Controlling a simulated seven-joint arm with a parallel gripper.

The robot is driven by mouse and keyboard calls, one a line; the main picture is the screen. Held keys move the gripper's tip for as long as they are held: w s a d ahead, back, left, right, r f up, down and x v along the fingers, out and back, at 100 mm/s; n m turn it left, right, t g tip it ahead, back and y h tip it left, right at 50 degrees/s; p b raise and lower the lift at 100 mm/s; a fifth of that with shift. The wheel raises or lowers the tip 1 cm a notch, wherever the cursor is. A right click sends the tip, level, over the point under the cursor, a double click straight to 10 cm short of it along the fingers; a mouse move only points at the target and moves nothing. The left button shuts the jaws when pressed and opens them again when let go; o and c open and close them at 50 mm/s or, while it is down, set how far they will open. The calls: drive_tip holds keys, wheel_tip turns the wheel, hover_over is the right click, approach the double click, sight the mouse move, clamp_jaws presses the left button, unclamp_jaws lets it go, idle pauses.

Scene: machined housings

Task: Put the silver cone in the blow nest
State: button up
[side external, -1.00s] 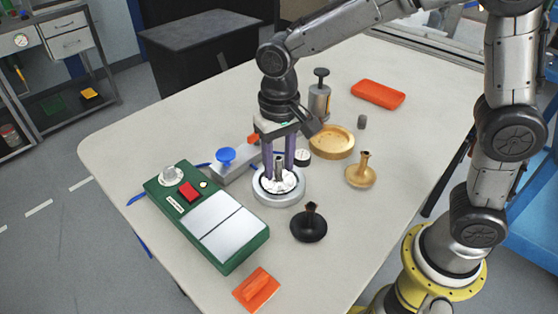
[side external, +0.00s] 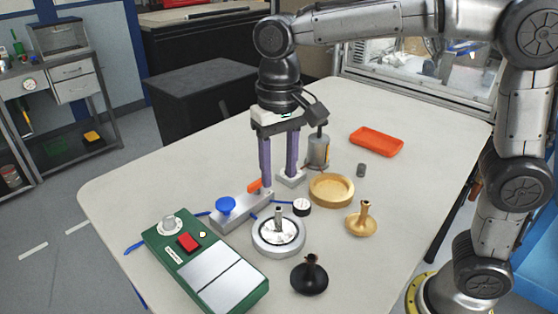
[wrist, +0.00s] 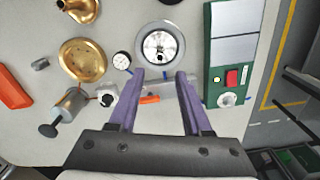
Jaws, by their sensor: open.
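The silver cone (side external: 279,222), a shiny flared piece with a narrow upright neck, sits in the round grey ring nest (side external: 260,246), which I take as the blow nest. It looks upright there. In the wrist view the cone (wrist: 159,45) lies inside the nest's ring (wrist: 139,38), ahead of my fingertips. My gripper (side external: 279,182) is open and empty, its two purple fingers pointing down. It is raised behind the nest, above the valve block, and apart from the cone. The wrist view also shows my gripper (wrist: 160,73) with nothing between the fingers.
A valve block (side external: 245,204) with a blue knob and orange lever stands behind the nest, a small gauge (side external: 302,207) beside it. A green control box (side external: 205,265) is left. A black flared part (side external: 310,275), brass part (side external: 362,220), brass dish (side external: 331,190) and orange tray (side external: 376,141) are around.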

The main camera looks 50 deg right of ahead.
drive_tip(key=shift+d+r, duration=0.1)
drive_tip(key=shift+r, duration=0.7)
drive_tip(key=s+d+f+n+t, duration=0.1)
drive_tip(key=s+d+f+t, duration=0.1)
drive_tip(key=s+d, duration=0.4)
drive_tip(key=s+d+f+n+t, duration=0.2)
drive_tip(key=s+d, duration=0.4)
drive_tip(key=s, duration=0.5)
drive_tip(key=shift+s+d+f+t, duration=0.3)
drive_tip(key=shift+s+d+t, duration=0.1)
drive_tip(key=shift+t, duration=0.4)
